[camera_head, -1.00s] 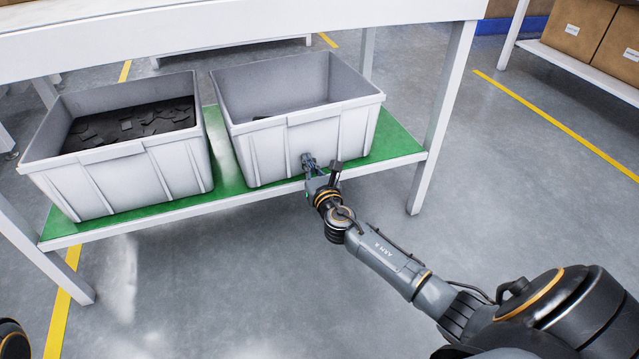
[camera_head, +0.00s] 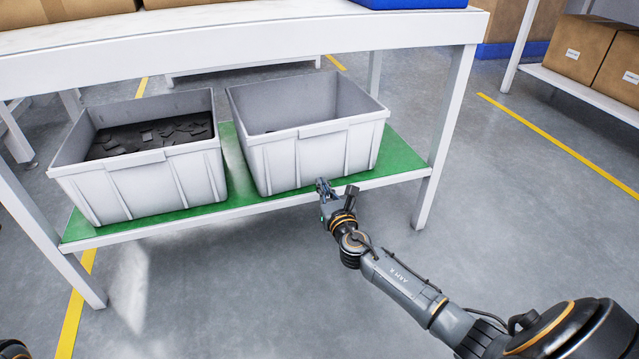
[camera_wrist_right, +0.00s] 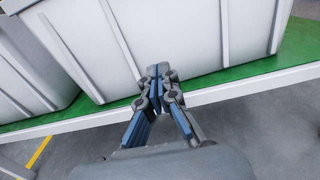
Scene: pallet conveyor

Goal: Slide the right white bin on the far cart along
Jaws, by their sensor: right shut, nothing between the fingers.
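The right white bin (camera_head: 300,160) stands upright on the green lower shelf (camera_head: 405,158) of a white cart, and it also shows in the right wrist view (camera_wrist_right: 195,35). The part of its inside that shows looks mostly empty. The left white bin (camera_head: 140,185) stands beside it and holds dark flat pieces. My right gripper (camera_head: 321,184) is shut and empty, low at the front of the right bin near the shelf's front edge. In the right wrist view its fingertips (camera_wrist_right: 158,70) overlap the bin's lower front wall; I cannot tell whether they touch. My left gripper is not in view.
The cart's white top (camera_head: 250,42) lies above the bins and carries cardboard boxes and a blue item. The cart's right front leg (camera_head: 440,145) stands right of my gripper. Green shelf is bare right of the right bin. Boxes (camera_head: 585,50) sit on another rack.

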